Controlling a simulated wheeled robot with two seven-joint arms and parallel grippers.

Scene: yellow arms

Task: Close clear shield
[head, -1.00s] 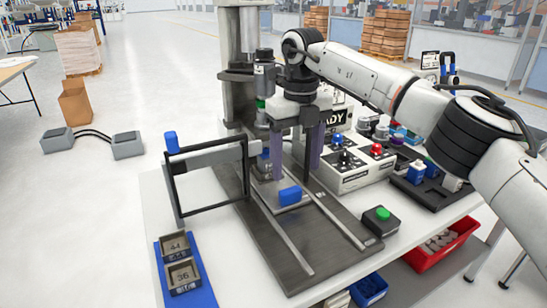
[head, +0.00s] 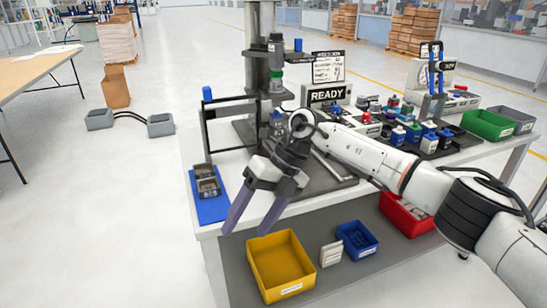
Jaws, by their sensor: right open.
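The clear shield (head: 206,130) is a see-through panel in a black frame with a blue knob (head: 207,93) on its upper left corner. It stands swung out to the left of the grey press (head: 262,60). My right gripper (head: 248,229) is open and empty, with its purple fingers pointing down and left in front of the table's front edge. It is apart from the shield, to the right and nearer. My right wrist and arm hide much of the press base and its fixture. My left gripper is not in view.
A blue mat (head: 211,206) with dark trays lies at the table's left end. A READY control box (head: 326,95) and several small parts stand behind my arm. Yellow (head: 281,262), blue (head: 357,238) and red (head: 396,207) bins sit on the lower shelf.

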